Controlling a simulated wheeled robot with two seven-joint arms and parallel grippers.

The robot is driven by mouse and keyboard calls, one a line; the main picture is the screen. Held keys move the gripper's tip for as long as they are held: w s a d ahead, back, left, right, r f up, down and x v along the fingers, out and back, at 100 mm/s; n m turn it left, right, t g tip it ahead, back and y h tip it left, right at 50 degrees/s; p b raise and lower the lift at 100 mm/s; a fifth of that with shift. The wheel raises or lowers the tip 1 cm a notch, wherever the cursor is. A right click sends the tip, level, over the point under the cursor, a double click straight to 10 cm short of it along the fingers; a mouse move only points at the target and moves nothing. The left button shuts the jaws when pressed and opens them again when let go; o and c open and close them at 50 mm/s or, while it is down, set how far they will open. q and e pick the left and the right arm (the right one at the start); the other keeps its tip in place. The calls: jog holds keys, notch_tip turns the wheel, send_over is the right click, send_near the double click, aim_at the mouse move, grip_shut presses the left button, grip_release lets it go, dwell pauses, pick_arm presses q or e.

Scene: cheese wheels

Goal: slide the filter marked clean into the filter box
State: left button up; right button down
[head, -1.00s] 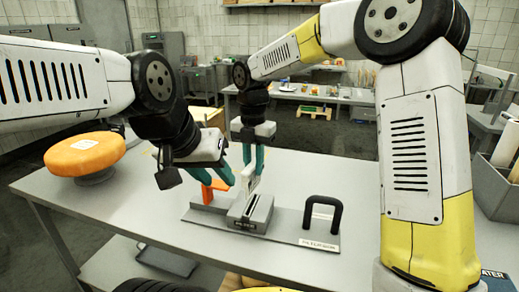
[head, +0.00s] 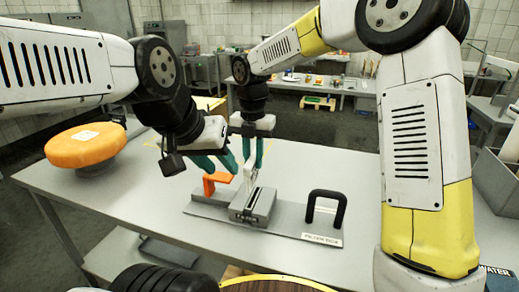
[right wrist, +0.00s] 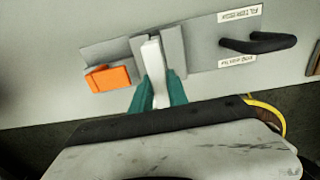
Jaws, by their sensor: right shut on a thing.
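The filter box (head: 262,206) is a grey block with a slot, fixed on a grey plate on the table. My right gripper (head: 252,152) is shut on a thin white filter (head: 250,172) and holds it upright at the box's back end. The right wrist view shows the filter (right wrist: 153,62) between the teal fingers, in line with the box's channel (right wrist: 172,50). I cannot tell how deep it sits, and no mark on it is readable. My left gripper (head: 217,163) is open and empty, above and beside an orange block (head: 218,181) on the plate.
A black handle (head: 326,207) stands on the plate's right part, behind a label. An orange cheese wheel (head: 85,147) rests on a stand at the table's left. The table (head: 130,190) is bare between them. Another bench with small items is further back.

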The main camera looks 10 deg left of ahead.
jog(key=shift+f, duration=1.8)
jog(key=shift+f, duration=3.1)
jog(key=c, duration=1.2)
grip_release()
jog(key=shift+r, duration=3.95)
jog(key=shift+d, duration=0.1)
